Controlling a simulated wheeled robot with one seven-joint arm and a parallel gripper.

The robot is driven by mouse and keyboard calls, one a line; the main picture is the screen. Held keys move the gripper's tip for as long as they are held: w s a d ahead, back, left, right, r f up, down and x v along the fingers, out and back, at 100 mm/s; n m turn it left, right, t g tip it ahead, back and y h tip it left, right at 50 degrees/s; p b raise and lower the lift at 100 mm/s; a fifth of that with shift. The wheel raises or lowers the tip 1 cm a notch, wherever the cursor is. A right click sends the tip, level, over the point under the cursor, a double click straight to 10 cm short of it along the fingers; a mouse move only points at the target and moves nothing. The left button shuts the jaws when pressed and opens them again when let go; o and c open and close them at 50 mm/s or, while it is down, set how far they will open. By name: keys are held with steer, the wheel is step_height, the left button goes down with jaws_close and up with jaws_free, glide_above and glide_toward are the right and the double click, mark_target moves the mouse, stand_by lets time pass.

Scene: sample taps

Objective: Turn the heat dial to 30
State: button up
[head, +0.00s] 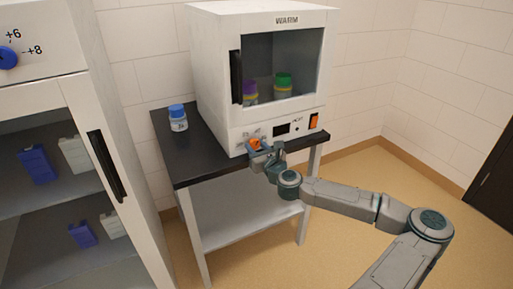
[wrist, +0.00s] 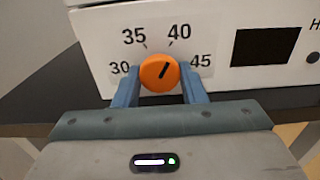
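The heat dial (wrist: 160,72) is a round orange knob on the front panel of the white WARM cabinet (head: 222,92). Its dark pointer tilts up and to the right, towards the 40 mark (wrist: 179,32). The 30 mark (wrist: 119,68) is at the dial's left, 35 at upper left and 45 at right. My gripper (wrist: 160,85) has one blue-grey finger on each side of the dial and looks shut on it. In the head view my gripper (head: 262,151) is at the panel's lower left and partly hides the dial (head: 255,144).
The cabinet stands on a black-topped table (head: 187,158) with a blue-capped bottle (head: 178,120) on its left. A small display (head: 281,128) and an orange switch (head: 314,121) sit right of the dial. A tall glass-doored cabinet (head: 120,215) is at the left.

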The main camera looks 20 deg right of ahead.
steer(key=shift+c, duration=1)
steer(key=n+b, duration=0.1)
steer(key=n, duration=0.5)
steer(key=shift+n, duration=0.4)
steer(key=n+b, duration=0.1)
steer(key=n, duration=0.2)
steer(key=shift+d+n, duration=0.1)
steer(key=shift+n, duration=0.2)
steer(key=n, duration=0.3)
steer(key=shift+n+b, duration=0.3)
steer(key=n+b, duration=0.1)
steer(key=n, duration=0.4)
steer(key=shift+r+n+b, duration=0.1)
steer(key=shift+n+b, duration=0.25)
steer(key=shift+n, duration=2.05)
